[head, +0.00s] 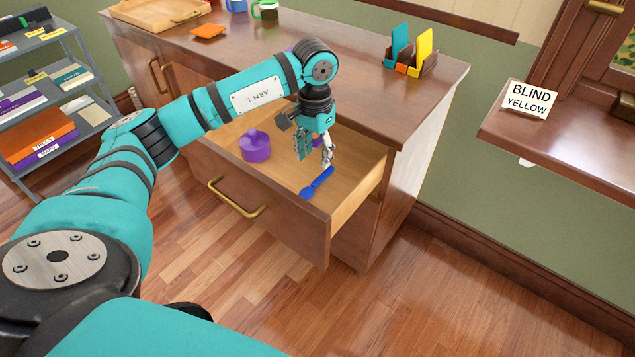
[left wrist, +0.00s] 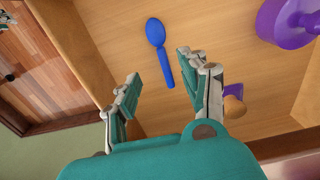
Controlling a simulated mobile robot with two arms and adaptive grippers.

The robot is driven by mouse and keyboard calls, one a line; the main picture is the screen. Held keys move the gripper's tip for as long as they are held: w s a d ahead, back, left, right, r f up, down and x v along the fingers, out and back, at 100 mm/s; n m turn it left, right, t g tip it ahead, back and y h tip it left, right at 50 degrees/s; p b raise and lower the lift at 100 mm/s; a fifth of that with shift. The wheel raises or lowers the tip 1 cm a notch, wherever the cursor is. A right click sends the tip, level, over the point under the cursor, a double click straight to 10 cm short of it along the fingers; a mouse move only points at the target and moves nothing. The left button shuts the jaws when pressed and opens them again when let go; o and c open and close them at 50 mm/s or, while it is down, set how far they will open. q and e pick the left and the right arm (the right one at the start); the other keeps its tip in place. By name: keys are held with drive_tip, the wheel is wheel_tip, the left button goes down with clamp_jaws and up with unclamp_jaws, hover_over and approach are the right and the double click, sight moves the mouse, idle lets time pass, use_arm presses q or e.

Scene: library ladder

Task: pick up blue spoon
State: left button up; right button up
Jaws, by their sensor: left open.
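The blue spoon (head: 317,183) lies on the floor of the open wooden drawer (head: 276,170), near its front right corner. In the left wrist view the spoon (left wrist: 158,47) lies ahead of the fingertips, its bowl away from me and its handle end close to the gap between the fingers. My left gripper (head: 316,158) points down into the drawer, just behind the spoon. It also shows in the left wrist view (left wrist: 160,68), open, with nothing between its fingers. My right gripper is not in view.
A purple lidded object (head: 255,146) is in the drawer left of my gripper. A small tan and purple thing (left wrist: 234,106) lies beside the right finger. The drawer front (head: 262,205) and the countertop (head: 371,75) bound the space.

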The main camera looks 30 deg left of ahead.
sight(316, 181)
use_arm(q)
wheel_tip(316, 181, down, 4)
drive_tip(key=shift+r, duration=0.1)
drive_tip(key=f, duration=0.5)
drive_tip(key=shift+w+b, duration=0.35)
drive_tip(key=shift+b, duration=0.05)
drive_tip(key=shift+a, duration=0.1)
clamp_jaws()
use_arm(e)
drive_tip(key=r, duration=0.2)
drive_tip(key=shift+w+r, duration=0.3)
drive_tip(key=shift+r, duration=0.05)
